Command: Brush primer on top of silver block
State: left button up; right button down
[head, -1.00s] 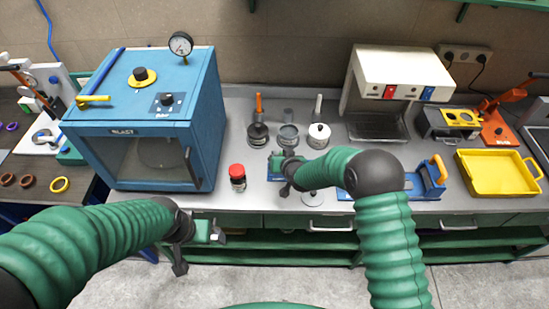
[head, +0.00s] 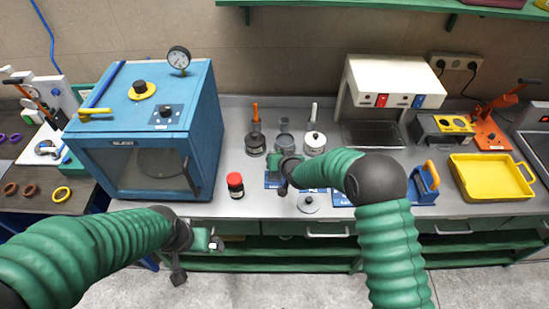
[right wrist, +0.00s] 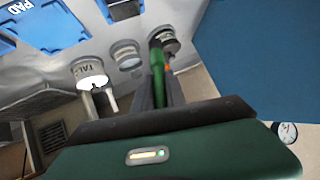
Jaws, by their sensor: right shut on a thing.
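My right gripper (head: 284,188) hangs over the bench in front of the pots. In the right wrist view its fingers (right wrist: 160,88) are shut on a slim green thing (right wrist: 156,58), which looks like a brush handle; its far end is not clear. A grey block-like thing (right wrist: 122,10), possibly the silver block, shows at that view's top edge. In the head view my gripper and forearm hide that spot. Three pots stand behind: black (head: 256,145), grey (head: 285,143) and white (head: 315,143). My left gripper (head: 195,260) is low in front of the bench; its jaws are unclear.
A red-capped jar (head: 235,186) stands left of my right gripper. A blue blast cabinet (head: 145,125) is at the left. A round lid (head: 308,204) lies near the front edge. A white machine (head: 393,85) and a yellow tray (head: 490,180) are to the right.

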jog(key=shift+a+r, duration=0.15)
jog(key=shift+a, duration=0.35)
jog(key=g+p, duration=0.1)
jog(key=w+g+h+p, duration=0.1)
jog(key=p, duration=0.1)
jog(key=shift+w+a, duration=0.2)
jog(key=shift+a, duration=0.15)
pick_arm(q)
jog(key=v, duration=0.3)
jog(key=shift+w+a+r, duration=0.1)
jog(key=shift+w+r, duration=0.05)
jog(key=shift+w, duration=0.2)
pick_arm(e)
jog(key=shift+d+g, duration=0.1)
jog(key=shift+g, duration=0.2)
